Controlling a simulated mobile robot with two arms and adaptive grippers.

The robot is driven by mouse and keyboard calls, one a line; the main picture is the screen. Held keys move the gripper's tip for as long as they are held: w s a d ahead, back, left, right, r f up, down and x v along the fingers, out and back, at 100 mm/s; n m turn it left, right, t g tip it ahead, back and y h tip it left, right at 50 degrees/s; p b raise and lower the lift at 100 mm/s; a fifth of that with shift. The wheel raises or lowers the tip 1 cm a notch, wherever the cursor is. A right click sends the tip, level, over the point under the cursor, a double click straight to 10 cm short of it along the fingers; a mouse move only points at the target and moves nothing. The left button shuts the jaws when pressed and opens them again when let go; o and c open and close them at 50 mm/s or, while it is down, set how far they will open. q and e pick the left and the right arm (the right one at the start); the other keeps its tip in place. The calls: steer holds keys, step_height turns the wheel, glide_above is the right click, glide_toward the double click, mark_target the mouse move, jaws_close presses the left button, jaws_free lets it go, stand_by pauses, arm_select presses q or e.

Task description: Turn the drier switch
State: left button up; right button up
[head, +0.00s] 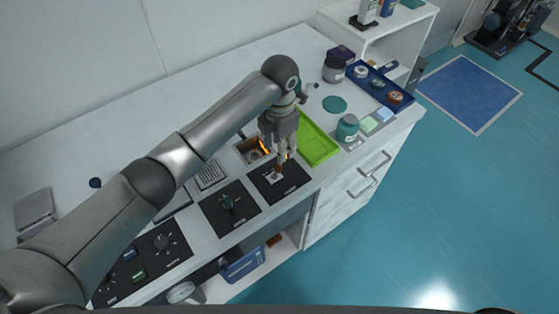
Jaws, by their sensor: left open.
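My left gripper (281,163) points down from the left arm and is open. It is over a black panel (293,184) at the front edge of the counter. A small pale and brown switch-like part (276,175) sits on that panel, right at the fingertips; I cannot tell whether they touch it. The panel's label is too small to read, so I cannot confirm that this is the drier switch. A second black panel with a dark teal knob (228,203) lies to its left. My right gripper is not in view.
A green tray (318,148) lies right of the gripper, and a recessed box (249,153) is behind it. A teal-lidded jar (347,128) and a blue tray (381,83) stand farther right. Another black panel (150,258) is at lower left.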

mark_target(278, 168)
arm_select(q)
step_height(278, 168, down, 8)
steer(key=shift+r+p, duration=0.25)
steer(key=shift+p, duration=0.7)
steer(key=shift+f, duration=0.75)
steer(key=shift+c, duration=0.4)
jaws_close()
